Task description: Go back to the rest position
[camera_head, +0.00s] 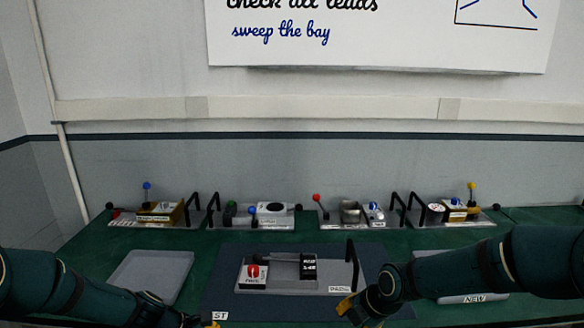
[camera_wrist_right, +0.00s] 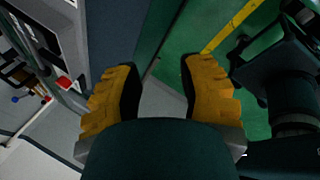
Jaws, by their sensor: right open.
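My right arm (camera_head: 480,265) comes in from the right over the bench. My left arm (camera_head: 80,292) reaches in low from the left.
A device with a red knob (camera_head: 253,271) sits on the dark mat (camera_head: 225,285) at the middle. A grey tray (camera_head: 150,275) lies at left; a tray marked NEW (camera_head: 475,298) lies partly under my right arm. Several lever modules line the back, including one with a blue knob (camera_head: 147,186).

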